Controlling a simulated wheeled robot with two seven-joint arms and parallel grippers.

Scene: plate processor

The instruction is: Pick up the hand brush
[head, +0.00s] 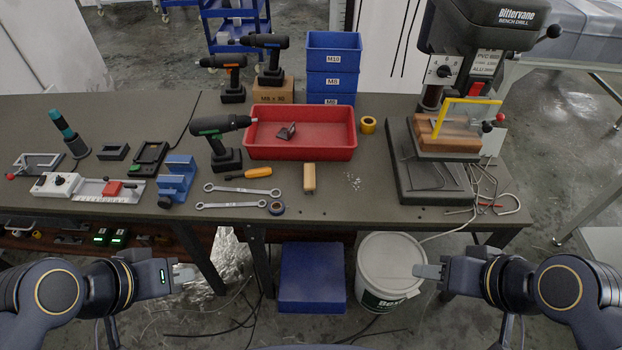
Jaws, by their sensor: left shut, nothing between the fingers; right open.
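What looks like the hand brush (309,177) is a small, light wooden piece lying on the dark workbench (340,205), just in front of the red tray. Its bristles are hard to make out. My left gripper (190,273) is shut and empty, low in front of the bench at the left. My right gripper (422,271) is open and empty, low in front of the bench at the right, over the white bucket. Both grippers are well apart from the brush.
A red tray (262,152) stands behind the brush. Wrenches (240,190), a yellow-handled screwdriver (258,172) and a green-black drill (215,140) lie or stand to the left. A bench drill (440,180) stands at right. A white bucket (380,262) and blue box (312,275) are below.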

